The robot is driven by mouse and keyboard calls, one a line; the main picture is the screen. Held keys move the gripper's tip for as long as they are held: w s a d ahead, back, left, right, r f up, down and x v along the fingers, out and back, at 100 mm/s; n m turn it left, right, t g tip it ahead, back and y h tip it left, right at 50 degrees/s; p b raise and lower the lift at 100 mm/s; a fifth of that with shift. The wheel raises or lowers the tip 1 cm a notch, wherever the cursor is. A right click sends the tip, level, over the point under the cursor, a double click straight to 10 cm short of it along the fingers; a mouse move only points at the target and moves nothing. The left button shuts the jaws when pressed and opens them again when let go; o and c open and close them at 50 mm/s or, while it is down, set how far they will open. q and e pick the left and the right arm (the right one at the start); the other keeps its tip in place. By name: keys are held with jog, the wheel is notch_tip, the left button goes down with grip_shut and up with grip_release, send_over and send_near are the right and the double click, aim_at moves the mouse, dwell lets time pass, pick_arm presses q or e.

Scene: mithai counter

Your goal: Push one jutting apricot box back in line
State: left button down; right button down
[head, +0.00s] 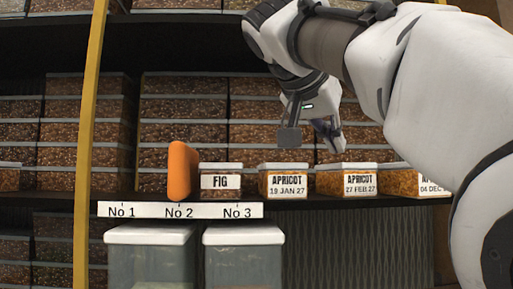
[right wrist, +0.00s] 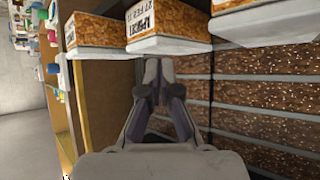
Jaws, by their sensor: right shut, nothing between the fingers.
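A row of clear boxes with white lids stands on the shelf. The apricot box dated 19 JAN 27 (head: 283,184), the one dated 27 FEB 27 (head: 346,183) and one reading 04 DEC (head: 408,183) are in the head view. My forearm partly hides the last one. My right gripper (head: 334,147) is shut and empty, just above and behind the front of the 27 FEB 27 box. Which box juts is hard to tell. My left gripper is not in view.
A fig box (head: 220,182) and an upright orange object (head: 182,171) stand left of the apricot boxes. Stacked boxes (head: 190,130) fill the back. A yellow post (head: 87,150) is at left. Two lidded jars (head: 150,236) stand below the numbered strip (head: 180,211).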

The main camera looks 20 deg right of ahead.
jog(key=w+d+p, duration=0.4)
jog(key=w+d, duration=0.2)
jog(key=shift+w+d+p, duration=0.1)
jog(key=shift+d+p, duration=0.05)
jog(key=shift+p, duration=0.25)
jog(key=shift+d+f+b, duration=0.15)
jog(key=shift+d+f, duration=0.05)
jog(key=shift+f, duration=0.3)
jog(key=shift+d+f+b, duration=0.15)
jog(key=shift+d+f, duration=0.05)
jog(key=shift+f, duration=0.3)
jog(key=shift+s+f, duration=0.1)
jog(key=shift+s, duration=0.25)
jog(key=shift+a, duration=0.25)
jog(key=shift+w, duration=0.1)
